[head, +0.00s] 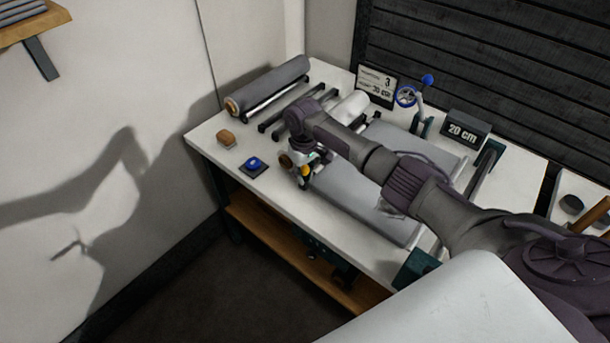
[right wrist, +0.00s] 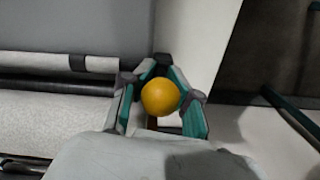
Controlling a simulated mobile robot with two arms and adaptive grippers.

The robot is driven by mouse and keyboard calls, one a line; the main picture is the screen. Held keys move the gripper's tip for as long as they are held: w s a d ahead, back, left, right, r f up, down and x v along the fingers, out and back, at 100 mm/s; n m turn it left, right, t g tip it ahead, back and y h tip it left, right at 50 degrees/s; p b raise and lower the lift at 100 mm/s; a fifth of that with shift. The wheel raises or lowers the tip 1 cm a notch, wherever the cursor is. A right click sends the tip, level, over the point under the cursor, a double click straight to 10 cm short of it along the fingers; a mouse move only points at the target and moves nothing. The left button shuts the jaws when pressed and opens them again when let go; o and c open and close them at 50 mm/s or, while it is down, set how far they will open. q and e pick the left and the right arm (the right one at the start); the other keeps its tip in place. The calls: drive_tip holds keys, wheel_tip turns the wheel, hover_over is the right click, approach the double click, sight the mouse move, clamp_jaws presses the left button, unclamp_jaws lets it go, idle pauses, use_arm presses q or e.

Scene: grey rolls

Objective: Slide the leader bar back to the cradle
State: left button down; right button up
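My right gripper (head: 305,174) reaches over the table's front part, beside the grey sheet (head: 365,205). In the right wrist view its fingers (right wrist: 163,88) close around a yellow ball-shaped knob (right wrist: 160,97), one on each side. A pale bar with a black band (right wrist: 95,63) and a dark rod run left from near the fingers; I cannot tell which is the leader bar or what the knob is fixed to. A white roll (head: 346,108) lies behind my right arm, which hides much of the middle. The cradle cannot be identified surely. My left gripper is out of view.
A grey roll (head: 272,83) lies at the table's far left. A brown block (head: 226,138) and a blue knob on a dark pad (head: 254,163) are near the left front. A "20 cm" sign (head: 464,131), a number card (head: 376,84) and a blue-wheeled device (head: 406,96) stand behind.

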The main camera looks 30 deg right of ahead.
drive_tip(key=shift+o, duration=1.2)
drive_tip(key=shift+w+r, duration=0.4)
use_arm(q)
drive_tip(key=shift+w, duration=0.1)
use_arm(e)
drive_tip(key=shift+a+f, duration=0.1)
drive_tip(key=shift+f, duration=0.05)
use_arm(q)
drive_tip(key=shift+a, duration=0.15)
use_arm(e)
drive_tip(key=shift+s, duration=0.15)
wheel_tip(320, 180, up, 12)
drive_tip(key=shift+f, duration=0.1)
